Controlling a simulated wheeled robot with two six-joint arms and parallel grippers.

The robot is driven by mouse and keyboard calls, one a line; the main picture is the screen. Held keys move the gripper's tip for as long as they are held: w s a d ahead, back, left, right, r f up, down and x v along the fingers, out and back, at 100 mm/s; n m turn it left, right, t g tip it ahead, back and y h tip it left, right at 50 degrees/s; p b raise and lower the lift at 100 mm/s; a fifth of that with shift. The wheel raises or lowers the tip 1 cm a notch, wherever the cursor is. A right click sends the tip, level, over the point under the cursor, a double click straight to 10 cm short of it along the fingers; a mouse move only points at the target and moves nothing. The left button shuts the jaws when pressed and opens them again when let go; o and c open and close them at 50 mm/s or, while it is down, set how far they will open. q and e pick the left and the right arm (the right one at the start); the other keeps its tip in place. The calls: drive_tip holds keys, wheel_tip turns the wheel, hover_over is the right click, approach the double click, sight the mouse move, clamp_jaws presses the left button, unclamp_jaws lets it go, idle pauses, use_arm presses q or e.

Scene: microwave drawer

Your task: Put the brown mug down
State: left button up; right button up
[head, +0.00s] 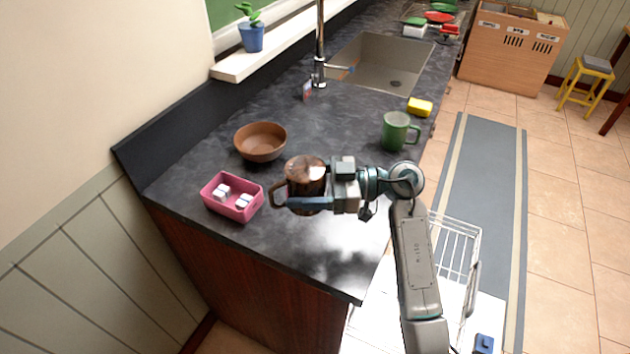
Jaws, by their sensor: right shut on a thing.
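The brown mug (307,172) is in the head view, upright, with its handle to the left. My right gripper (312,188) is shut on the mug's body, reaching in from the right. The mug is over the dark countertop (330,240) near its front end. I cannot tell whether its base touches the counter, because the gripper hides its lower part. My left gripper is not in view.
A pink box (232,211) with white items stands left of the mug, and a brown bowl (260,141) behind it. A green mug (396,131) and yellow sponge (419,106) are farther back. Bare counter lies in front. A dishwasher rack (455,245) is at the right.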

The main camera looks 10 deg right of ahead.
drive_tip(key=shift+w+a+f+n+g, duration=0.5)
drive_tip(key=shift+f+g, duration=0.1)
drive_tip(key=shift+g, duration=0.1)
drive_tip(key=shift+w+a+f+n+g, duration=0.4)
drive_tip(key=shift+w+f+n+g, duration=0.1)
drive_tip(key=shift+f+g, duration=0.15)
drive_tip(key=s+d+r+m+t+h, duration=0.4)
drive_tip(key=s+d+r+m+t, duration=0.35)
drive_tip(key=r+t, duration=0.4)
drive_tip(key=n+g+y, duration=0.3)
drive_tip(key=n+g, duration=0.7)
drive_tip(key=g, duration=0.6)
approach(293, 187)
drive_tip(key=a+f, duration=0.2)
drive_tip(key=a, duration=0.1)
drive_tip(key=a+f, duration=0.1)
drive_tip(key=a, duration=0.1)
drive_tip(key=shift+a+f, duration=0.25)
drive_tip(key=shift+w+a+f+n+g+h, duration=0.2)
drive_tip(key=shift+f+n+g+h, duration=0.05)
drive_tip(key=shift+f+n+g, duration=0.4)
drive_tip(key=shift+w+a+f+n+g+h, duration=0.25)
drive_tip(key=shift+f+n+g, duration=0.2)
drive_tip(key=shift+g, duration=0.3)
